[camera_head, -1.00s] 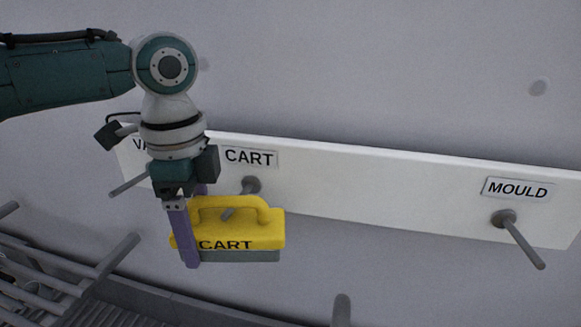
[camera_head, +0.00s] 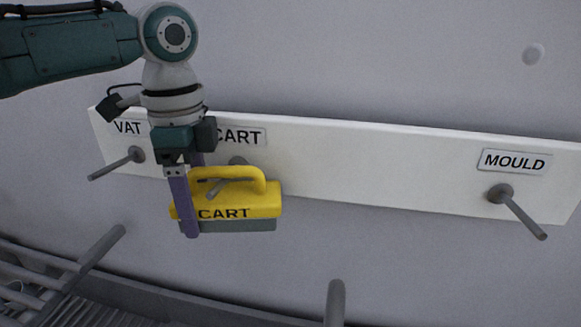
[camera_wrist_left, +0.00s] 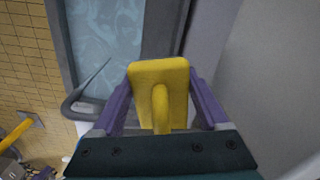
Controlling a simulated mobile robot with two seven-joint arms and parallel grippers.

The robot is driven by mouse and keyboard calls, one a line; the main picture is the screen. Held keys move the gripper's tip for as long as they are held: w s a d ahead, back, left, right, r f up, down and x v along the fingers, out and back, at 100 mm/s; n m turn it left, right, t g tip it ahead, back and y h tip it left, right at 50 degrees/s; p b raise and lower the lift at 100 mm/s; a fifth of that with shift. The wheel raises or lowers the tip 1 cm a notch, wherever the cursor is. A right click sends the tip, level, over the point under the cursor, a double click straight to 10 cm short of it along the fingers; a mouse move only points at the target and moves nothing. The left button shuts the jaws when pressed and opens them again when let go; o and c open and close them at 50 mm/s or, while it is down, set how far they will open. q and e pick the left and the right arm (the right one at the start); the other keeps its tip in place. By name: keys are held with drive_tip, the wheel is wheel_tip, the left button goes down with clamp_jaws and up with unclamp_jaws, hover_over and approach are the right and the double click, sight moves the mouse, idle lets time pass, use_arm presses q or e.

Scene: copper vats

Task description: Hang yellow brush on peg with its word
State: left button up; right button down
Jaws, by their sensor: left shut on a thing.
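The yellow brush (camera_head: 245,205) has a loop handle on top, a grey lower edge and the word CART on its side. My left gripper (camera_head: 184,205) is shut on its left end and holds it roughly level in front of the white board. In the left wrist view the brush (camera_wrist_left: 158,75) sits between the two purple fingers. The CART peg (camera_head: 237,160) is under the CART label (camera_head: 240,137), partly behind the handle. Its tip shows within the handle opening; I cannot tell whether it passes through. My right gripper is not in view.
The white board (camera_head: 370,165) also bears a VAT peg (camera_head: 115,164) at left and a MOULD peg (camera_head: 515,210) at right, both bare. Grey rails (camera_head: 85,260) stand at lower left. A grey post (camera_head: 335,300) rises at bottom centre.

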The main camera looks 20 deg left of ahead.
use_arm(q)
drive_tip(key=shift+s+f, duration=0.1)
drive_tip(key=shift+f, duration=0.05)
drive_tip(key=o, duration=1.4)
drive_tip(key=shift+o, duration=0.2)
